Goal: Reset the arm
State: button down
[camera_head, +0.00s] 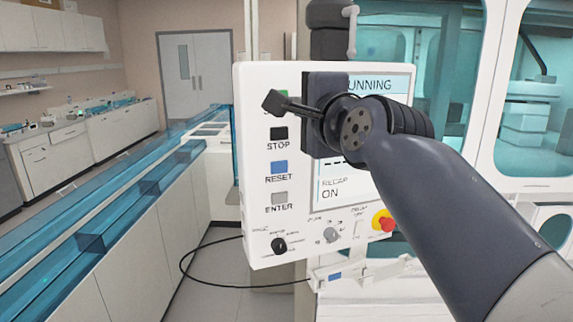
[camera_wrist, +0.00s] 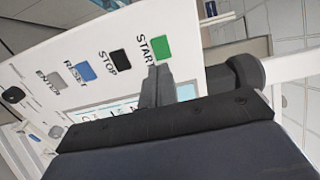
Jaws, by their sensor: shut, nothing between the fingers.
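My gripper (camera_head: 272,102) is in front of the white control panel (camera_head: 255,215), pointing left, its fingers together and empty. Its tip overlaps the lower part of the green START button in the head view. In the wrist view the shut fingers (camera_wrist: 156,75) end just below the green START button (camera_wrist: 161,48); whether they touch the panel cannot be told. My dark arm crosses the panel's screen (camera_head: 400,84) from the lower right and hides much of it.
Below START are the black STOP (camera_head: 279,133), blue RESET (camera_head: 279,167) and grey ENTER (camera_head: 279,198) buttons. Knobs and a red emergency button (camera_head: 383,221) sit lower. A blue tube track (camera_head: 110,190) runs along the left. Glass-fronted cabinets (camera_head: 530,90) stand behind at right.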

jog(key=shift+v, duration=1.15)
jog(key=shift+s+r, duration=0.15)
